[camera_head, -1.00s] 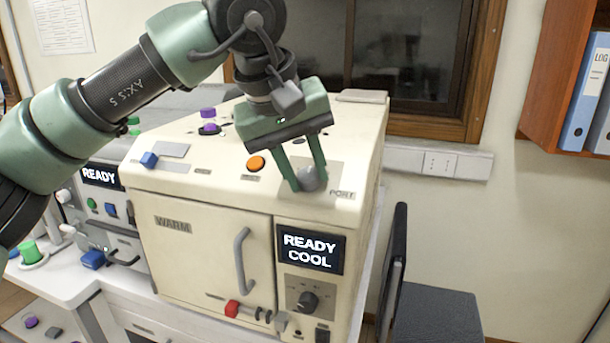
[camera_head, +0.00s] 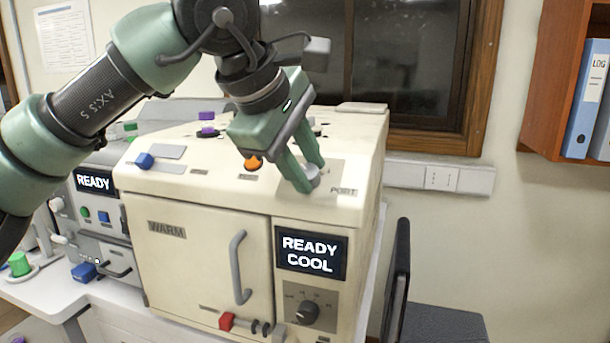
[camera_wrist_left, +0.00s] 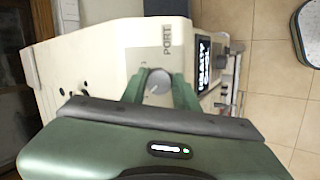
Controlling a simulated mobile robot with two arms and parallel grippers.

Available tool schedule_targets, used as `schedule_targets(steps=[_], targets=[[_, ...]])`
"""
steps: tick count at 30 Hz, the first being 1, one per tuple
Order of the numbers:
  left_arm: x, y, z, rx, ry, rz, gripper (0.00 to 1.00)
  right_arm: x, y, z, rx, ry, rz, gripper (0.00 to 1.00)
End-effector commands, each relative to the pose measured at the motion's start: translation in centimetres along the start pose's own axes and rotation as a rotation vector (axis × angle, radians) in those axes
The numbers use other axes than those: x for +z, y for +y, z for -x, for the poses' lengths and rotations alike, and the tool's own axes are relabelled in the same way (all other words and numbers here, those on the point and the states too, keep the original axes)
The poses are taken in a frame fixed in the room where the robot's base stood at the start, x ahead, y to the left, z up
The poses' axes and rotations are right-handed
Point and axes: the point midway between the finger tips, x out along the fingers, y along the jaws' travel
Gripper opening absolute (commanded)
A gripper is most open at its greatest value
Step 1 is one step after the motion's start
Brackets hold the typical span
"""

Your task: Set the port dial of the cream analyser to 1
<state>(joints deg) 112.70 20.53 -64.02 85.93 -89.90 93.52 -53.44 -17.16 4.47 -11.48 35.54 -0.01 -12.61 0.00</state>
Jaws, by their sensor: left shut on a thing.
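The cream analyser (camera_head: 200,250) stands on the bench, its display reading READY COOL. Its port dial (camera_head: 313,172), a round grey-white knob, is on the top near the front right corner beside the PORT label (camera_head: 343,190). My left gripper (camera_head: 308,180) is above it, tilted, with its green fingers shut on the dial. In the left wrist view the dial (camera_wrist_left: 158,80) sits between the two fingers, with a pointer mark on its face. The fingers and arm hide the dial's scale, so I cannot read its setting. My right gripper does not show.
An orange button (camera_head: 252,163), a blue knob (camera_head: 145,160) and a purple cap (camera_head: 207,116) are on the analyser's top. A grey machine with a READY display (camera_head: 95,181) stands to the left. A dark chair (camera_head: 440,322) is at the right.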

Motion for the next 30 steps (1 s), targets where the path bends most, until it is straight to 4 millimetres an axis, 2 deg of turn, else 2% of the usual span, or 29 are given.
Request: schedule_targets(steps=[9,23,24,26,30], targets=[[-0.08,0.15,0.16,0.025,0.006,0.095,0.00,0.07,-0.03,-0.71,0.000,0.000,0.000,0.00],[-0.09,0.20,0.22,0.027,0.006,0.107,0.00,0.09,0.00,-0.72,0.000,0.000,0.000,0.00],[-0.09,0.21,0.22,0.027,0.006,0.107,0.35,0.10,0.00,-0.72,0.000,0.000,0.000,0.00],[-0.08,0.19,0.22,0.027,0.006,0.107,0.51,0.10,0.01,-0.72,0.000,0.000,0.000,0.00],[-0.06,0.12,0.14,0.024,0.006,0.106,0.51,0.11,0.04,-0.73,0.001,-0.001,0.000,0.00]])
